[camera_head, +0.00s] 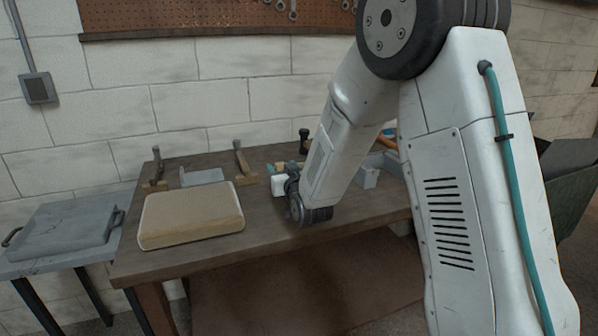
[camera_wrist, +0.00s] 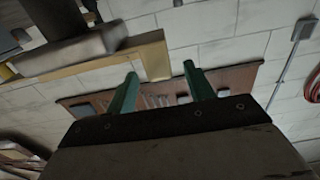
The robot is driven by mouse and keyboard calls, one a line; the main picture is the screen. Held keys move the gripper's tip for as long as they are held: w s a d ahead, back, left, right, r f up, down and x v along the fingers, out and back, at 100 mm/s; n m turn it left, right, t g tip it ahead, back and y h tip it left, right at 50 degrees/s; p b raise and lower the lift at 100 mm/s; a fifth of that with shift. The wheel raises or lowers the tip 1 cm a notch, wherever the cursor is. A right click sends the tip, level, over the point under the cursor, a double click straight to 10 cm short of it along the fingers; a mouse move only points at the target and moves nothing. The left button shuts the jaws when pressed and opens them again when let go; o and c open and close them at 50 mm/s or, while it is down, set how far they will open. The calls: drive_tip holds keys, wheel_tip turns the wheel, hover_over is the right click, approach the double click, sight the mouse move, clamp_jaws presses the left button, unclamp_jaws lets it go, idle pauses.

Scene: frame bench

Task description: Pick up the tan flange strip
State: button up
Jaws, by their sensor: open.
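My gripper (camera_wrist: 159,72) shows two green fingers in the wrist view, spread apart with nothing between them. A tan, strip-like piece (camera_wrist: 95,68) is at the upper left of the wrist view, partly behind a grey bar with a dark post. I cannot tell whether it is the flange strip.
A thick tan-topped block (camera_head: 190,215) lies on the left of the wooden bench (camera_head: 270,235). Two upright holders (camera_head: 155,170) (camera_head: 243,165) and a grey plate (camera_head: 202,177) stand behind it. A grey tray (camera_head: 62,228) is on the side table. My arm hides the bench's right part.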

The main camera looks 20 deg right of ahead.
sight(279, 163)
drive_tip(key=w, duration=0.4)
drive_tip(key=shift+w+r, duration=0.1)
drive_tip(key=shift+w, duration=0.05)
clamp_jaws()
drive_tip(key=shift+r, duration=0.15)
